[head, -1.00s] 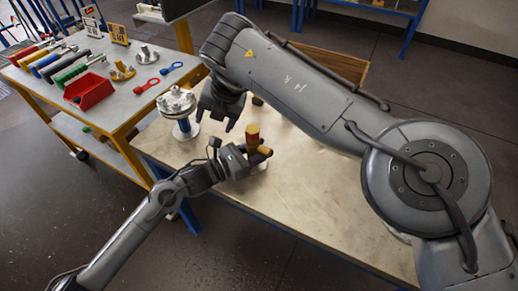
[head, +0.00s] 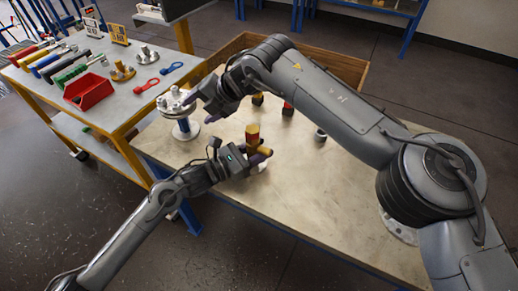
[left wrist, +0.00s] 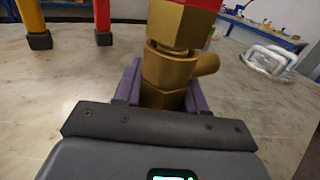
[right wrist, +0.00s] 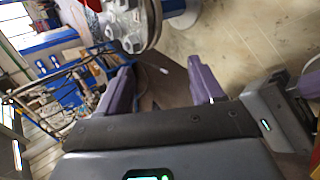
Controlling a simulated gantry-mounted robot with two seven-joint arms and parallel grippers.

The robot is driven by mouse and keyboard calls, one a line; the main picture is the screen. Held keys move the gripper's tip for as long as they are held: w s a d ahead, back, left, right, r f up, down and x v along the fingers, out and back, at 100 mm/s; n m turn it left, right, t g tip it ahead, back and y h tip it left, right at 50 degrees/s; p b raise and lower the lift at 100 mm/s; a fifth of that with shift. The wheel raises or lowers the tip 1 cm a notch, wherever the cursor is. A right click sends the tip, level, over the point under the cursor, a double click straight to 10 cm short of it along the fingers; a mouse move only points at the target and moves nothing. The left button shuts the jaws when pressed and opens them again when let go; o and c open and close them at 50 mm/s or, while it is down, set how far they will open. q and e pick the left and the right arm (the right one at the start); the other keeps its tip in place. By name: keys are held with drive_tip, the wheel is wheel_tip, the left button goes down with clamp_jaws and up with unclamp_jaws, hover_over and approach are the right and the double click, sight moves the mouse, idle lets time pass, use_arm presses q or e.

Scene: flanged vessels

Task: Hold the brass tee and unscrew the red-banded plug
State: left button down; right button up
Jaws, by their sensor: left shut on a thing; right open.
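The brass tee (head: 256,147) stands upright over the table, with the red-banded plug (head: 252,129) at its top. My left gripper (head: 260,155) is shut on the tee. In the left wrist view, the purple fingers sit on both sides of the tee's body (left wrist: 165,72), and a side branch points right. Only a red sliver of the plug (left wrist: 207,4) shows at that view's top edge. My right gripper (head: 199,110) is open and empty, left of and above the plug in the head view. The right wrist view shows its spread fingers with nothing between them.
A flanged vessel (head: 179,106) stands at the table's left corner, close to my right gripper. A wooden box (head: 345,68) is at the back. Black-footed posts, one red (head: 288,108), and a small grey part (head: 320,135) stand on the table. A tool cart (head: 125,105) is at left.

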drive_tip(key=s+m+h, duration=0.1)
drive_tip(key=m, duration=0.3)
drive_tip(key=m+h, duration=0.8)
drive_tip(key=m, duration=2.3)
approach(252, 130)
drive_tip(key=f, duration=0.1)
drive_tip(key=shift+x, duration=5)
drive_tip(key=shift+w, duration=0.2)
